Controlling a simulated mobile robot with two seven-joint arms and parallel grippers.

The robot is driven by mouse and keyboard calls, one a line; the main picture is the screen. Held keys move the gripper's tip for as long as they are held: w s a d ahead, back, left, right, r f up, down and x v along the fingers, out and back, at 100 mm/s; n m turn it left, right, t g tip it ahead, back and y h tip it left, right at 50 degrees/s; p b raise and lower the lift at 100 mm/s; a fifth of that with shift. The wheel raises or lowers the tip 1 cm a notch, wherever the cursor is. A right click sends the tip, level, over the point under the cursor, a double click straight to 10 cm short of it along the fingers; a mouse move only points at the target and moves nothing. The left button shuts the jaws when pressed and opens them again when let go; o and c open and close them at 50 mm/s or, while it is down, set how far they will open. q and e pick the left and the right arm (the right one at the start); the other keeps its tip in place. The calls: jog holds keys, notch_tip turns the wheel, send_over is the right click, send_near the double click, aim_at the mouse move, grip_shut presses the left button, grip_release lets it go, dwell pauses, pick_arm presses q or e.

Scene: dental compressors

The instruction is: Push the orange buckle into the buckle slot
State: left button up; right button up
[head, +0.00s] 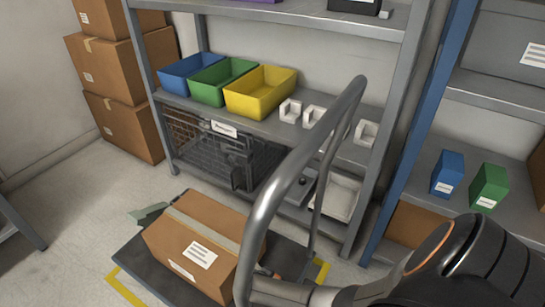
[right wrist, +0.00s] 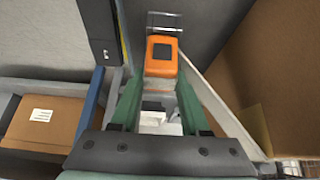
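In the right wrist view, the orange buckle (right wrist: 161,58) has a dark square on its face and sits at the tips of my right gripper (right wrist: 160,88). The green fingers meet its near end on both sides, so the gripper appears shut on it. A grey frame-like piece (right wrist: 164,20), seemingly the buckle slot, lies just beyond the buckle's far end. How far the buckle sits in it cannot be told.
A cardboard box (head: 199,242) rests on a dark cart (head: 130,262) with a tall grey handle (head: 262,215) close to my right arm. Shelving with blue, green and yellow bins (head: 260,92) stands behind.

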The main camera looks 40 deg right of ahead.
jog(key=o, duration=0.5)
jog(key=shift+c, duration=0.2)
